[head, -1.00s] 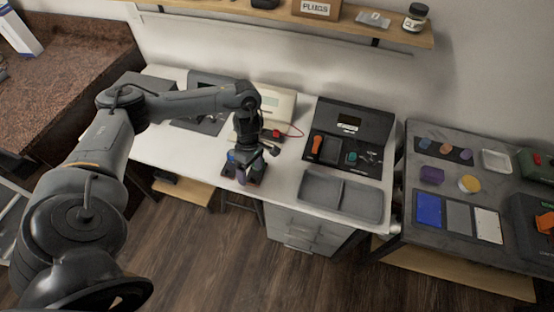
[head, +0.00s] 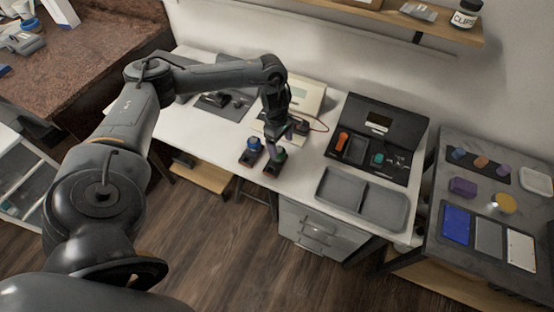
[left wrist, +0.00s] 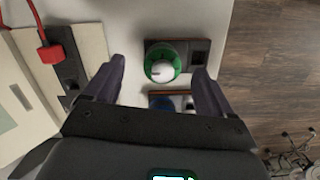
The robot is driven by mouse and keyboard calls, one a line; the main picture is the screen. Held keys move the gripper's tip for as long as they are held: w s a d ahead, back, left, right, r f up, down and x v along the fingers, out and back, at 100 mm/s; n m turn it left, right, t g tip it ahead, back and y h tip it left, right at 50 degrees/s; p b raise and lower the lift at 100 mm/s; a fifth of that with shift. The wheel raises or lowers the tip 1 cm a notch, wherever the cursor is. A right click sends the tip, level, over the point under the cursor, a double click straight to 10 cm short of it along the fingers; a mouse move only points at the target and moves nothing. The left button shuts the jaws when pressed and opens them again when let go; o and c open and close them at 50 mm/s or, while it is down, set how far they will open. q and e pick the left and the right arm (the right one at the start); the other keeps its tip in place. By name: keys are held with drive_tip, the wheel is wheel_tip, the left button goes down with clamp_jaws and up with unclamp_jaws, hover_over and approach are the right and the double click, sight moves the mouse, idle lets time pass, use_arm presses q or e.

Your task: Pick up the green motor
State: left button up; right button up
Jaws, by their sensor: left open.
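The green motor (left wrist: 158,74) is a round green part with a pale top, seated on a dark base in the left wrist view. It also shows in the head view (head: 281,153), partly hidden by my gripper. My left gripper (head: 287,143) is open above it. In the left wrist view its two dark purple fingers stand to the left and right of the motor, with nothing held. I cannot tell the exact height gap. A blue motor (head: 253,145) sits on its own dark base beside it, and shows partly covered in the left wrist view (left wrist: 162,101).
A grey two-part tray (head: 362,200) and an open black case (head: 380,128) with an orange and a green item lie to the right on the white table. A device with a red clip (left wrist: 51,52) is close by. The table's front edge is near the motors.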

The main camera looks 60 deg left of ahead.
sight(279, 149)
use_arm(q)
drive_tip(key=f, duration=0.4)
drive_tip(key=shift+s, duration=0.3)
drive_tip(key=shift+w+d+f, duration=0.1)
drive_tip(key=shift+f, duration=0.5)
drive_tip(key=c, duration=1.1)
drive_tip(key=shift+r, duration=0.1)
